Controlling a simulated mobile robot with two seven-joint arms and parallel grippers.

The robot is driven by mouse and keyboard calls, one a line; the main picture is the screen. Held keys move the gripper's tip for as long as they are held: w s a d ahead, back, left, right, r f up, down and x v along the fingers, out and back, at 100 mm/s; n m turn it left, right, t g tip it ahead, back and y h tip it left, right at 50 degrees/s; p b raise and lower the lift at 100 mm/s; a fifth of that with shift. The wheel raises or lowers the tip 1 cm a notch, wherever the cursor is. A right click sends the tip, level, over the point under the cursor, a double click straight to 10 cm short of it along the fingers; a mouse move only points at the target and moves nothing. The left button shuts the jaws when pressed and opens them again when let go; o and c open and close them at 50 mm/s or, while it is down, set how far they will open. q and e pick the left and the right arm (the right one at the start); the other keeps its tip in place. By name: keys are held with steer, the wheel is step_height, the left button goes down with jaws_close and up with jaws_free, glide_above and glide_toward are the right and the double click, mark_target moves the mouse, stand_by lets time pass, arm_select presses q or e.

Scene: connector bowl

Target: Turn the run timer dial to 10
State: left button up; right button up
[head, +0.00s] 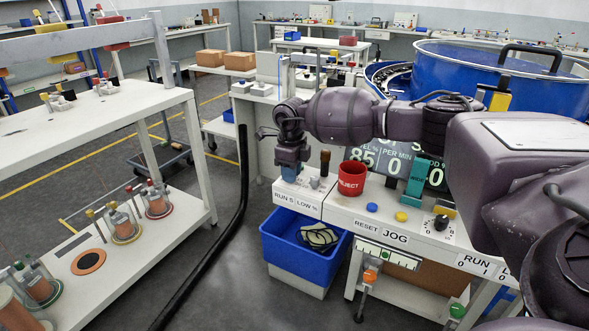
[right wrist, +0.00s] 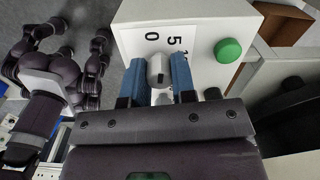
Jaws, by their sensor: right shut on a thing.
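My right gripper (head: 292,172) points down over the white box with the RUN S label (head: 284,198), at the left end of the control bench. In the right wrist view, its two blue fingers (right wrist: 160,82) are shut on the grey dial knob (right wrist: 158,68), one on each side. The knob has a dark mark on the side toward the gripper. The printed 0 and 5 show beyond the knob, and another number is partly hidden by the right finger. In the head view the knob is hidden. My left gripper is not in view.
A green button (right wrist: 229,50) sits beside the dial. Close to the right in the head view stand a small grey knob (head: 315,183), a brown-handled part (head: 325,163) and a red REJECT cup (head: 352,178). A blue bin (head: 284,252) stands below.

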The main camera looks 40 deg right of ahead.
steer(key=m, duration=0.1)
steer(key=m+p, duration=0.1)
steer(key=shift+r+m, duration=0.35)
steer(key=shift+m, duration=0.05)
steer(key=m+p, duration=0.2)
steer(key=shift+m, duration=0.4)
steer(key=m+p, duration=0.1)
steer(key=m, duration=0.1)
steer(key=shift+m, duration=0.4)
steer(key=m+p, duration=0.2)
steer(key=shift+m, duration=0.3)
steer(key=shift+m+p, duration=0.6)
steer(key=shift+m, duration=0.6)
steer(key=shift+f+m+p, duration=0.1)
steer(key=shift+m+p, duration=0.2)
steer(key=shift+m, duration=0.3)
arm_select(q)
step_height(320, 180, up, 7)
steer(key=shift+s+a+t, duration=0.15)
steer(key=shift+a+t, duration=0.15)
arm_select(e)
steer(key=shift+f+m, duration=0.1)
steer(key=shift+m, duration=0.5)
arm_select(q)
steer(key=shift+p, duration=0.35)
arm_select(e)
steer(key=shift+m, duration=0.3)
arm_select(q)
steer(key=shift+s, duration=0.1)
